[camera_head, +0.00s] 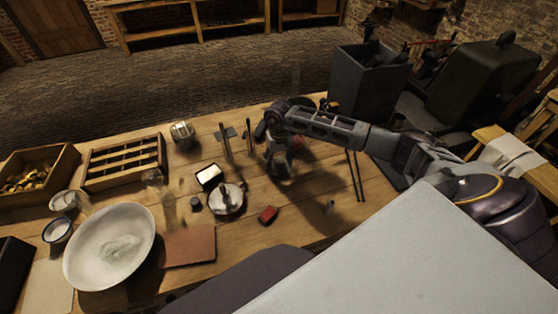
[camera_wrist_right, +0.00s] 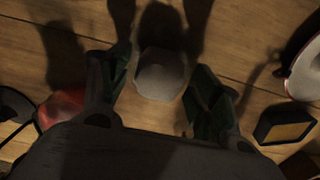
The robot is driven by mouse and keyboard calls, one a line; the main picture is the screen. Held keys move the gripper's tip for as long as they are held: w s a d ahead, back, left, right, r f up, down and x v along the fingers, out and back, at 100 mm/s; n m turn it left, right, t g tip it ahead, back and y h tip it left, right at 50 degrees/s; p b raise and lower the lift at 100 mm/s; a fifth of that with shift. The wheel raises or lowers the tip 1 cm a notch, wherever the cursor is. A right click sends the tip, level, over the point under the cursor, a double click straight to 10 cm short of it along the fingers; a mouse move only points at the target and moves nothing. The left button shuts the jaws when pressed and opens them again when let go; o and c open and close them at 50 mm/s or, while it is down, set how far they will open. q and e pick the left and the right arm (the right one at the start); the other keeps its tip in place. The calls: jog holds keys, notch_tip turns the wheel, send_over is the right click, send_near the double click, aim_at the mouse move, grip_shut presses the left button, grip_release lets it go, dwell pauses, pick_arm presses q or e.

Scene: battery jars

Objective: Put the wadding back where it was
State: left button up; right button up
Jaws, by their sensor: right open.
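A pale grey, rounded lump (camera_wrist_right: 160,75), which looks like the wadding, sits on the wooden table in the right wrist view. My right gripper (camera_wrist_right: 158,92) is open, with one dark finger on each side of this lump. I cannot tell whether the fingers touch it. In the head view my right gripper (camera_head: 280,168) points down over the middle of the table, and its own arm partly hides what is under it. My left gripper is not in view.
A large white bowl (camera_head: 85,262), a compartment rack (camera_head: 124,181) and a wooden crate (camera_head: 63,182) fill the left. Thin rods lie at the right.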

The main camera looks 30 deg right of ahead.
aim_at(279, 160)
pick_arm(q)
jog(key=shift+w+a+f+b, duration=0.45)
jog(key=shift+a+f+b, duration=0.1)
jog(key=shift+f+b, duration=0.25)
pick_arm(e)
notch_tip(279, 160, up, 12)
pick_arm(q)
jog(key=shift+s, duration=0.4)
